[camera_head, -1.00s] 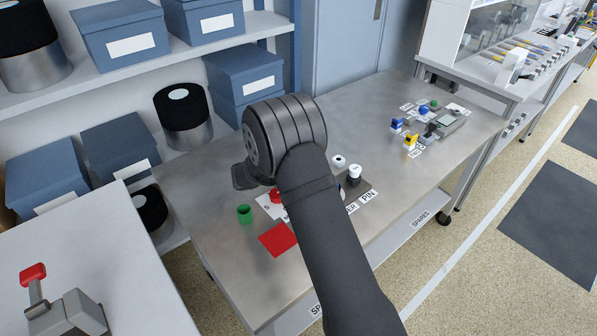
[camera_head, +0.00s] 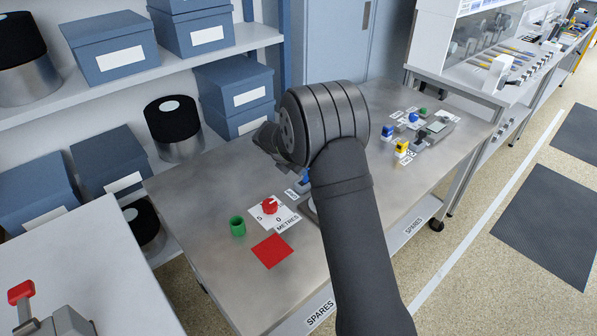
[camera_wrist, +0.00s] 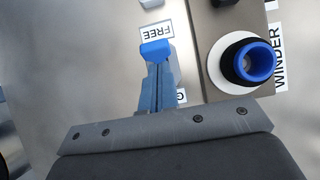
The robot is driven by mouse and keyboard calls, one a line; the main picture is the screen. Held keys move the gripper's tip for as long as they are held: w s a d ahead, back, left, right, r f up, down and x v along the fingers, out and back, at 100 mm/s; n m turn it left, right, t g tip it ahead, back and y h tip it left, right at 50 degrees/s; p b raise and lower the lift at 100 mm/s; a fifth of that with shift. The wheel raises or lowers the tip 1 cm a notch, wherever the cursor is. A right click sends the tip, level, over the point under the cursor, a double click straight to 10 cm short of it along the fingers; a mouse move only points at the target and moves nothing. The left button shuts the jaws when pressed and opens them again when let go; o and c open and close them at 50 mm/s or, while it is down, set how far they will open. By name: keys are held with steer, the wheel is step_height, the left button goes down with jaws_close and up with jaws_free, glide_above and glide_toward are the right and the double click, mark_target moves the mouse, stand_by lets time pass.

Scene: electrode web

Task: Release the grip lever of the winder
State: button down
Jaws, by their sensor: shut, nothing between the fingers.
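The grip lever shows in the wrist view as a blue knob (camera_wrist: 155,50) beside the FREE label (camera_wrist: 157,32). A second label by my fingers is mostly covered. My gripper (camera_wrist: 159,68) is shut and empty, its fingertips at the blue knob; I cannot tell whether they touch. The winder's spindle (camera_wrist: 252,63), a blue ring in a black and white collar, stands to the right on a plate by the WINDER label (camera_wrist: 279,60). In the head view a bit of blue (camera_head: 307,179) shows below my wrist, and my arm hides most of the winder.
On the steel table (camera_head: 205,180) are a red dial (camera_head: 270,206) by the METRES label, a green cup (camera_head: 237,226) and a red square (camera_head: 272,251). Blue and yellow parts (camera_head: 402,147) stand at the far right. Shelves with boxes (camera_head: 110,45) line the back.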

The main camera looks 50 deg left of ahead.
steer(key=shift+r, duration=0.8)
steer(key=w+r+v, duration=0.1)
steer(key=v, duration=0.8)
steer(key=shift+w+r, duration=0.15)
steer(key=shift+r, duration=0.3)
steer(key=x, duration=0.3)
steer(key=s+x, duration=0.1)
steer(key=x, duration=0.2)
steer(key=f+x, duration=0.1)
steer(key=x, duration=0.3)
steer(key=shift+s+f, duration=0.1)
steer(key=shift+s, duration=0.3)
steer(key=shift+f, duration=0.1)
